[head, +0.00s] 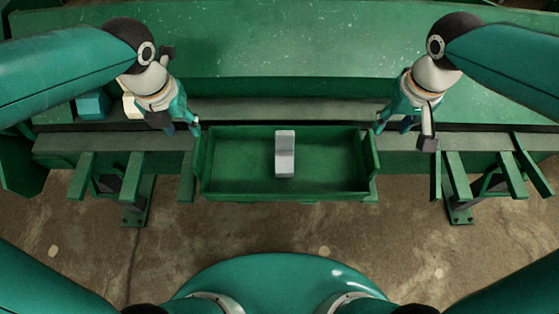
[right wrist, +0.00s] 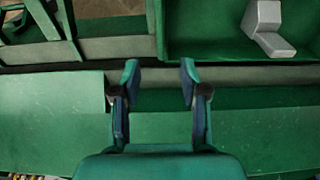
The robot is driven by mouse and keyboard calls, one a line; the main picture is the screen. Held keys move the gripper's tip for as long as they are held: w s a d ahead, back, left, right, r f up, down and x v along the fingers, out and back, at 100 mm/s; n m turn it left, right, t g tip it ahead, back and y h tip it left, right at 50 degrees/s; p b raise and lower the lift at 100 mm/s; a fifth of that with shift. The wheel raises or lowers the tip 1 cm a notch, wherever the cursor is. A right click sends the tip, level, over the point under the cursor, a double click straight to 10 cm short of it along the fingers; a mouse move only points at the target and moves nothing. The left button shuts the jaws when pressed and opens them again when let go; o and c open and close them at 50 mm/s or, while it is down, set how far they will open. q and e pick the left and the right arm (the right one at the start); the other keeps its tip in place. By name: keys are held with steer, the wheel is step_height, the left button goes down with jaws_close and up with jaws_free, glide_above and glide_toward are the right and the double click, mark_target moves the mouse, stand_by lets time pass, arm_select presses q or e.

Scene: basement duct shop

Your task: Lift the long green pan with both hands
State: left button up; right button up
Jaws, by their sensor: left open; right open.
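The long green pan (head: 240,172) lies level across the middle of the head view, with a raised plate at each short end. A grey stepped block (head: 285,160) sits inside it near the middle. My left gripper (head: 182,129) is open and empty by the pan's far left corner. My right gripper (head: 392,127) is open and empty by the far right corner. In the right wrist view, the open fingers (right wrist: 159,72) point toward one end of the pan (right wrist: 212,38), with its end wall ahead between them. The block (right wrist: 265,28) shows there too. Contact cannot be told.
A green bench (head: 280,40) runs behind the pan, with a ledge below it. Green bracket arms (head: 130,178) stand left of the pan and more (head: 455,178) right of it. A teal block (head: 92,106) lies behind my left gripper. Bare concrete floor (head: 300,225) shows in front.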

mark_target(196, 148)
arm_select(q)
steer(key=f, duration=0.4)
steer(key=w+f, duration=0.1)
steer(key=f, duration=0.7)
steer(key=shift+w+f, duration=0.3)
steer(key=shift+f, duration=0.05)
arm_select(e)
steer(key=f, duration=0.4)
steer(key=w+f, duration=0.1)
steer(key=f, duration=0.7)
steer(key=shift+w+f, duration=0.3)
steer(key=shift+f, duration=0.05)
arm_select(q)
jaws_close()
arm_select(e)
jaws_close()
arm_select(q)
steer(key=shift+r, duration=0.1)
arm_select(e)
steer(key=shift+r, duration=0.1)
